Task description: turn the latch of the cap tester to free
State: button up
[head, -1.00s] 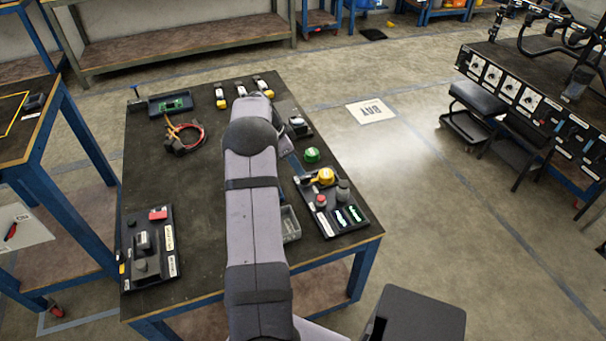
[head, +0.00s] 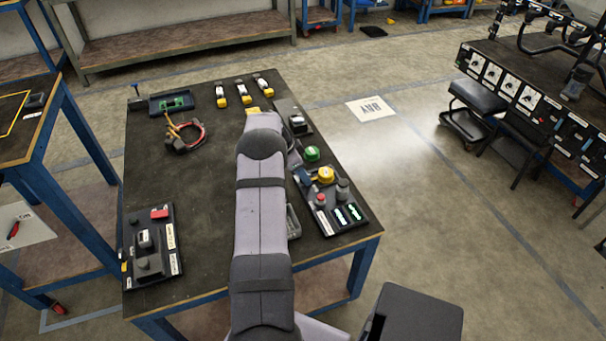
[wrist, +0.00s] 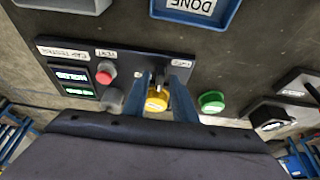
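The cap tester (head: 345,222) is a dark panel at the table's right edge; it also shows in the wrist view (wrist: 127,62). It carries a red button (wrist: 105,72), a grey knob (wrist: 112,98) and two lit displays (wrist: 75,82). A yellow cap (wrist: 157,101) sits near its right end, with a small dark part, apparently the latch (wrist: 160,77), beside it. My gripper (wrist: 163,74) is open, with its blue fingers on either side of the dark part and yellow cap. I cannot tell whether they touch. In the head view, a blue finger (head: 302,175) shows left of the yellow cap (head: 325,174).
A green cap (head: 312,153) stands on the table just beyond the panel. A grey bin (head: 293,222) is partly hidden by my arm. A dark fixture (head: 297,122) stands at the far right corner. Another device panel (head: 150,245) lies at the left front.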

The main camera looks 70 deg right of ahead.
grip_shut()
